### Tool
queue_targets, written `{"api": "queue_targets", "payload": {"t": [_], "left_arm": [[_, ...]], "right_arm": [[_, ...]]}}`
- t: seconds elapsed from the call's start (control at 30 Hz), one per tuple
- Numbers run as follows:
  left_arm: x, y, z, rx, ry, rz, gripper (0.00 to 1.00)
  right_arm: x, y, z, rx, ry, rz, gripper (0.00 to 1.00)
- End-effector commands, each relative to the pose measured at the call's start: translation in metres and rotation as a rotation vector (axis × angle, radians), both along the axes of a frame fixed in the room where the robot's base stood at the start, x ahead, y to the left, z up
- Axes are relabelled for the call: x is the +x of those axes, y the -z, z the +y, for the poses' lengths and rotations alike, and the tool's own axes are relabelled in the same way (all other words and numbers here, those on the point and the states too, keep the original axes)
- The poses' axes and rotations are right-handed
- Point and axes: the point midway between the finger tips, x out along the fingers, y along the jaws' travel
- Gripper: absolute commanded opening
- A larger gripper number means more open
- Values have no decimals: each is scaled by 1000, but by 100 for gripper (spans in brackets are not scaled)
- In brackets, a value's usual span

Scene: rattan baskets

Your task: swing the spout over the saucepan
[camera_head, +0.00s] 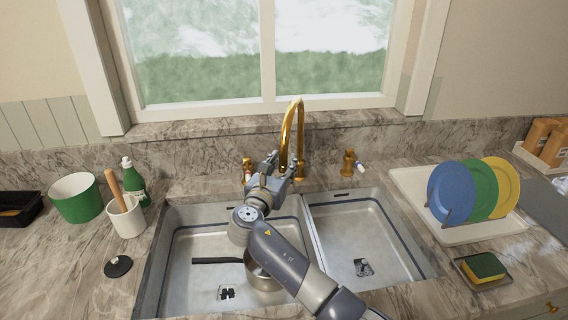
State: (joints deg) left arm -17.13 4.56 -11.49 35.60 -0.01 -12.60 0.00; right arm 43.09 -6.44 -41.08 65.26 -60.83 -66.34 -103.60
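The gold faucet spout (286,126) rises behind the sink and arches forward, its base between two handles. My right gripper (284,162) is at the front, lower part of the spout. Its fingers are apart, one on each side of the spout; I cannot tell whether they touch it. The saucepan (262,278) sits in the left basin (185,280), with its black handle (217,260) pointing left. My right forearm hides part of the saucepan. My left gripper is not in view.
Gold handles (348,162) flank the spout. On the left counter are a green pot (76,198), a white crock (126,220), a green bottle (134,184) and a black stopper (118,266). Right are a plate rack (470,234) and sponge (484,266). The right basin (345,240) is empty.

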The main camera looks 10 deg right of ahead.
Motion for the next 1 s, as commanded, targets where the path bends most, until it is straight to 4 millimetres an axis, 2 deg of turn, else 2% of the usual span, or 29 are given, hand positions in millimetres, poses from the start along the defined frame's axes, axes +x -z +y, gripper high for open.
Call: {"api": "queue_targets", "payload": {"t": [0.3,0.47,0.57,0.9,1.0], "left_arm": [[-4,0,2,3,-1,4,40],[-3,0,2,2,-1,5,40],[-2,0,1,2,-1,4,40],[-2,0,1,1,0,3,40],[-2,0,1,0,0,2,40]], "right_arm": [[0,-3,-2,-2,4,-4,40],[-9,-2,3,-1,3,-4,40],[-22,-2,9,1,2,-4,40],[-86,-2,39,1,0,-3,40],[-98,-2,46,0,0,-3,40]]}}
